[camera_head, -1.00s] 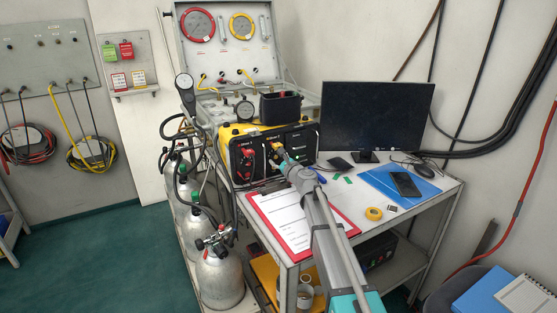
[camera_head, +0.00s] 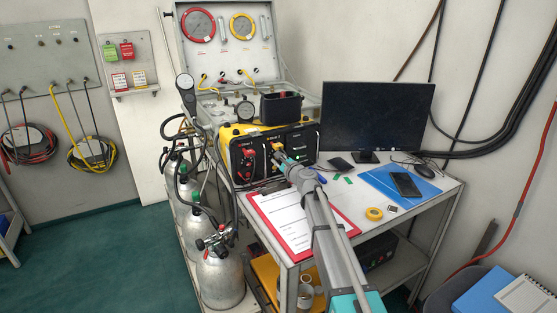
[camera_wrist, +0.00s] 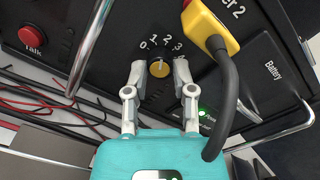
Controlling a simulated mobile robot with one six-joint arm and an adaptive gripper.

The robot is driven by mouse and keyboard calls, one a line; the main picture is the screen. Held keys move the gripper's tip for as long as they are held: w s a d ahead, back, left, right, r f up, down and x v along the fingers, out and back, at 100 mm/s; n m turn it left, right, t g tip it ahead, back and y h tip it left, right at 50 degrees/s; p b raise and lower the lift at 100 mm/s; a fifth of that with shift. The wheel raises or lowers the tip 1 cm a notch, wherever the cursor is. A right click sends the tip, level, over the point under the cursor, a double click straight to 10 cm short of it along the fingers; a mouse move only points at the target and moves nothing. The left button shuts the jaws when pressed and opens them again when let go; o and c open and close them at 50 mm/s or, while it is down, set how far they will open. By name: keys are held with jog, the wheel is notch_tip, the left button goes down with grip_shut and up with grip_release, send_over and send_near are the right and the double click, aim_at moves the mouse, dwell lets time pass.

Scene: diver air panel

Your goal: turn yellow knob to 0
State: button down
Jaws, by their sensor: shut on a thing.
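The yellow knob (camera_wrist: 159,69) shows in the wrist view on a black panel face, below a white scale reading 0, 1, 2, 3 from left to right. My gripper (camera_wrist: 160,74) has one finger on each side of the knob and is shut on it. I cannot make out clearly which number the knob points to. In the head view my gripper (camera_head: 277,157) is at the front of the yellow and black box (camera_head: 233,131), and the knob cannot be made out there.
A yellow plug (camera_wrist: 212,27) with a thick black cable (camera_wrist: 227,95) is just right of the knob. A red Talk button (camera_wrist: 32,37) is at left. Metal guard bars (camera_wrist: 88,45) stand out from the panel. A clipboard (camera_head: 287,222) lies on the table.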

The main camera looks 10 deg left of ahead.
jog(key=n, duration=0.6)
jog(key=shift+r, duration=0.1)
jog(key=n, duration=0.5)
jog(key=shift+n+h+p, duration=0.3)
jog(key=shift+n+p, duration=0.05)
jog(key=shift+n, duration=0.05)
jog(key=shift+a, duration=0.1)
jog(key=shift+c, duration=2.2)
grip_release()
